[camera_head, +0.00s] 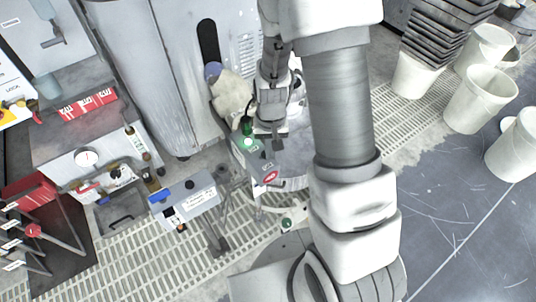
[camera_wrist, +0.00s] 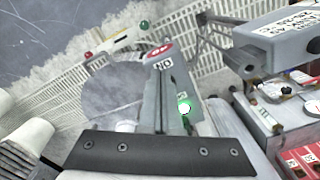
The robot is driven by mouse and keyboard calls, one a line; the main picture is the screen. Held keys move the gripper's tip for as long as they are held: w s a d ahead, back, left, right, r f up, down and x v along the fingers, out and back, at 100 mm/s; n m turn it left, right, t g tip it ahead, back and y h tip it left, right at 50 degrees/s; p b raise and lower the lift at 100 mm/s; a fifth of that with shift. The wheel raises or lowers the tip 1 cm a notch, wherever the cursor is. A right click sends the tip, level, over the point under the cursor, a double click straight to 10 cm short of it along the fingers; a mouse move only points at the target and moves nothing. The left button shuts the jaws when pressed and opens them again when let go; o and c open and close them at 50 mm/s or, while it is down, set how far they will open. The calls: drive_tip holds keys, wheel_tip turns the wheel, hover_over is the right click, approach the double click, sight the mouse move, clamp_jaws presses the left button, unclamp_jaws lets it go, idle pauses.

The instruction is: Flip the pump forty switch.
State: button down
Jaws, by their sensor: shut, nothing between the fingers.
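A grey control box (camera_head: 262,163) with a lit green lamp (camera_head: 248,142) and a red oval label stands at the middle of the head view. A second grey box (camera_head: 190,203) with a white label stands to the left. It shows in the wrist view (camera_wrist: 278,45), its label not clearly readable. I cannot make out which switch is pump forty.
A tall grey cabinet (camera_head: 160,75) stands behind. A bench with a gauge (camera_head: 87,158) and red boxes (camera_head: 88,103) is at left. White buckets (camera_head: 478,97) stand at right. A light grating (camera_head: 135,255) covers the floor at lower left; open dark floor lies at right.

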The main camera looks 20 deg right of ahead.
drive_tip(key=shift+f+b, duration=1.7)
drive_tip(key=shift+f, duration=0.45)
idle(0.7)
wheel_tip(320, 180, up, 7)
drive_tip(key=p, duration=0.6)
idle(0.6)
wheel_tip(320, 180, up, 18)
drive_tip(key=s+n+t, duration=0.1)
drive_tip(key=s+t, duration=0.2)
drive_tip(key=s+r+n+t, duration=0.1)
drive_tip(key=s+r+t, duration=0.2)
drive_tip(key=s+r, duration=0.8)
wheel_tip(320, 180, up, 18)
drive_tip(key=p, duration=1.7)
drive_tip(key=shift+f, duration=0.2)
